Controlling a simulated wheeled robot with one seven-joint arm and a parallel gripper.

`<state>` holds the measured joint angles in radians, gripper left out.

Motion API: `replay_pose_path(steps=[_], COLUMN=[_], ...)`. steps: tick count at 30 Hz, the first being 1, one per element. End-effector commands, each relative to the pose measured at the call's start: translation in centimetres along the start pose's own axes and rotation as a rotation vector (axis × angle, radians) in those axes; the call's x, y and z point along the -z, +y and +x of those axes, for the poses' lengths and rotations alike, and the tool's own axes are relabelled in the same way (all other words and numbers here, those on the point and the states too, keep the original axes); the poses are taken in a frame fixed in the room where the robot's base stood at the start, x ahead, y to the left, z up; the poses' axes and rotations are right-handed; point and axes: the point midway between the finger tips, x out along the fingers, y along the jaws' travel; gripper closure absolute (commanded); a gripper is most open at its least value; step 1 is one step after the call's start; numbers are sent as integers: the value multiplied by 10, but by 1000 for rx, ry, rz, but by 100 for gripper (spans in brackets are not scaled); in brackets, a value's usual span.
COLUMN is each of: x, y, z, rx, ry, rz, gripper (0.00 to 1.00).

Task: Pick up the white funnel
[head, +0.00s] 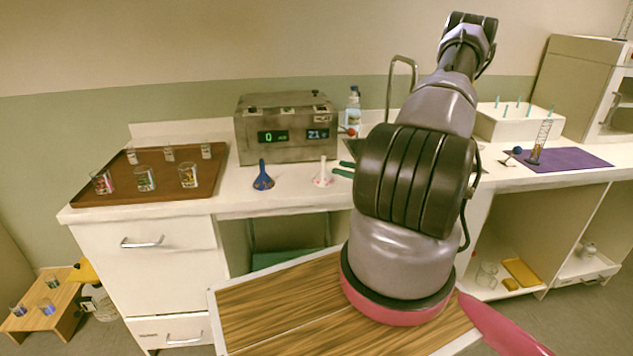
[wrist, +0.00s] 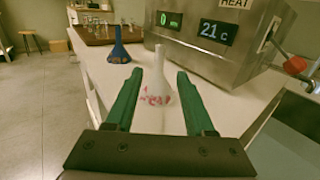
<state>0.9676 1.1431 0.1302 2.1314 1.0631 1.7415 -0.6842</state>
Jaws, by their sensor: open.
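The white funnel (head: 322,175) stands wide end down, stem up, on the white counter, right of the blue funnel (head: 263,177) in the head view. In the wrist view the white funnel (wrist: 157,85) has red marks on its cone and rises between the two green fingers of my gripper (wrist: 157,100). The fingers are apart, and I cannot tell whether either touches it. In the head view the green fingertips (head: 344,169) show just right of the white funnel. The rest of my gripper is hidden behind my arm there.
A metal heater box (head: 287,130) with lit displays stands behind the funnels. A brown tray (head: 146,186) with several glass beakers is at left. A purple mat (head: 567,160) lies at right. The counter front around the white funnel is clear.

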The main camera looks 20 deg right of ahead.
Motion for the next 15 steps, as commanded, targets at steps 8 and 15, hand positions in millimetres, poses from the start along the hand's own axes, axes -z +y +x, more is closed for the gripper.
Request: replay_pose_path(steps=[8,15], x=[8,8], y=[-3,-4], z=[27,52], rx=[28,30], ry=[-9,-7], rz=[17,16], gripper=[46,46])
